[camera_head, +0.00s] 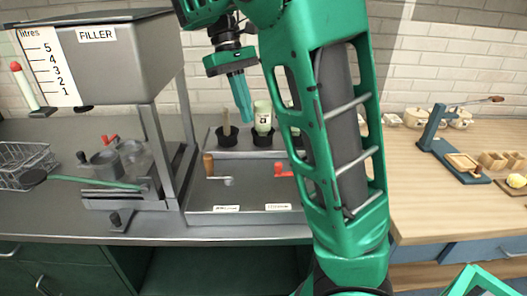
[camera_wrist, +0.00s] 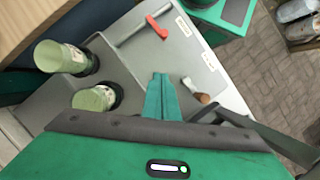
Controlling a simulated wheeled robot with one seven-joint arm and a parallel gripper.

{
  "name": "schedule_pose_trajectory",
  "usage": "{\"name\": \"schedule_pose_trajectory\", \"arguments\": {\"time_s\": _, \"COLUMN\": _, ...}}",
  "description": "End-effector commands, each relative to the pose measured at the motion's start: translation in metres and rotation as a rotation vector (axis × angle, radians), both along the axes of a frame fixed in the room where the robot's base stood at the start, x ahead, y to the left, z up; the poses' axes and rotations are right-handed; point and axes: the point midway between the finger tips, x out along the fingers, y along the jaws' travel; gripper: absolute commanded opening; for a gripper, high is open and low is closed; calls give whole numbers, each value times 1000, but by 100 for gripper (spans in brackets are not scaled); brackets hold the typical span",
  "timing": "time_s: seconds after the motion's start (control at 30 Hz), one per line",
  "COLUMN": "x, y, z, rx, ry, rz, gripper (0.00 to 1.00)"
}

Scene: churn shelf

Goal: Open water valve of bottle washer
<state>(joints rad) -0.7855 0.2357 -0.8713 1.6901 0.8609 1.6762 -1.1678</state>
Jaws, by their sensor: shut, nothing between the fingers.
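The bottle washer (camera_head: 255,197) is a grey metal unit with a sloped front panel on the counter. It carries a red-handled valve (camera_head: 284,170) and a wooden-handled lever (camera_head: 209,164), each above a small white label too small to read. In the wrist view the red handle (camera_wrist: 158,27) and the wooden-handled lever (camera_wrist: 203,97) lie on either side of my fingers. My gripper (camera_head: 246,118) points down above the back of the washer, its teal fingers together with nothing between them. It also shows in the wrist view (camera_wrist: 160,78). It appears apart from both handles.
Pale green bottles (camera_wrist: 60,57) stand in black cups at the washer's back, one beside my gripper in the head view (camera_head: 263,117). The filler tank (camera_head: 130,55) stands left, with a wire rack (camera_head: 25,165) beyond. The wooden counter (camera_head: 415,200) right has a blue press (camera_head: 437,130).

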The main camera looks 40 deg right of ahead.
Motion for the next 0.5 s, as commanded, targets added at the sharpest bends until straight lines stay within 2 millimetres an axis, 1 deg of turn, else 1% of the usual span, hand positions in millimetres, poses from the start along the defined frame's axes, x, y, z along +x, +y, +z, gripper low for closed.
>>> {"name": "schedule_pose_trajectory", "arguments": {"time_s": 0.17, "x": -2, "y": -4, "z": -4, "rx": 1, "ry": 2, "rz": -6, "gripper": 0}}
{"name": "schedule_pose_trajectory", "arguments": {"time_s": 0.5, "x": -8, "y": -5, "z": -18, "rx": 2, "ry": 4, "rz": -6, "gripper": 0}}
